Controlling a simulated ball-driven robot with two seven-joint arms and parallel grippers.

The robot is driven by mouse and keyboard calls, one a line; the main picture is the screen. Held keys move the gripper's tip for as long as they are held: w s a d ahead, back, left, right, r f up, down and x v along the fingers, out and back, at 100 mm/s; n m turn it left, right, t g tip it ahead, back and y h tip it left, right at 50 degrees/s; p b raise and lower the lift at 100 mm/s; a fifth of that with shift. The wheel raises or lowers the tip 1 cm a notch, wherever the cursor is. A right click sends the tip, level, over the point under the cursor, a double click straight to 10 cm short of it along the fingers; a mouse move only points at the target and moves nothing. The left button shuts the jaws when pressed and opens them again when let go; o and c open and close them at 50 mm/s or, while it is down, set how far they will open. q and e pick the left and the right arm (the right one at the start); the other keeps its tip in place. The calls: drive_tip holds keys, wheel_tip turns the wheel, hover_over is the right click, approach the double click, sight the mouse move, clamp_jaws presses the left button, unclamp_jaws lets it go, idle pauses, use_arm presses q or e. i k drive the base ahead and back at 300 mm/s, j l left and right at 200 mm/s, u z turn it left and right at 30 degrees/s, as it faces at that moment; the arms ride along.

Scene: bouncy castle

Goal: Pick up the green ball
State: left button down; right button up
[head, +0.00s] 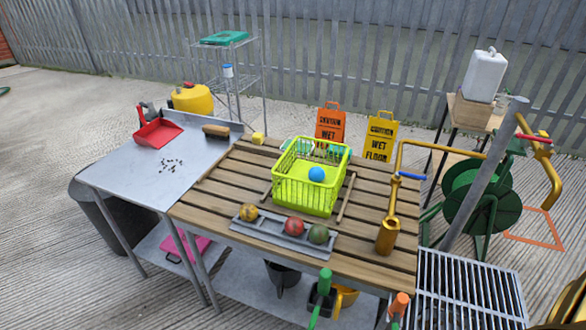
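The green ball (318,234) is dark green and sits at the right end of a low grey tray (262,235) near the front edge of the slatted wooden table. To its left in the same tray are a red ball (294,226) and a yellow ball (249,212). A lime-green basket (304,195) stands just behind the tray with a blue ball (317,174) in it. I cannot make out either of my grippers in the head view. Nothing is touching the green ball except the tray.
Brass pipework (387,238) with blue and red levers stands right of the basket. Wooden sticks (346,197) flank the basket. A metal table (128,173) with a red dustpan (157,132) adjoins on the left. Coloured handles (325,278) stick up at the front edge.

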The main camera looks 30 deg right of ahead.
sight(319, 233)
drive_tip(key=z, duration=1.1)
